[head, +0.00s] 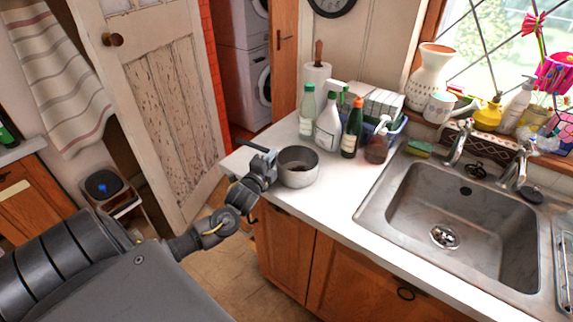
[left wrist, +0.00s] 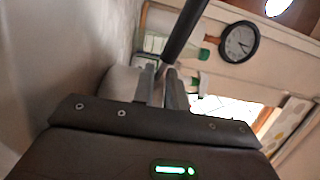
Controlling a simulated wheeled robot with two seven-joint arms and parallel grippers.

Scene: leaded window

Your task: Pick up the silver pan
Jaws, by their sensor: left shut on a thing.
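The silver pan (head: 298,168) stands upright on the white counter, near its left end, with its dark handle pointing to the left. My left gripper (head: 264,158) is at the left side of the pan and is shut on the handle. In the left wrist view, the dark handle (left wrist: 184,28) runs between the fingers of the left gripper (left wrist: 165,80), and the pan's wall (left wrist: 118,82) shows blurred to the left. I cannot tell whether the pan is lifted off the counter. My right gripper is in neither view.
Bottles (head: 328,122) and a blue crate (head: 396,132) stand behind the pan. A steel sink (head: 388,210) is set into the counter (head: 325,215) on the right. The counter between pan and sink is clear. A worn door (head: 158,90) is at the left.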

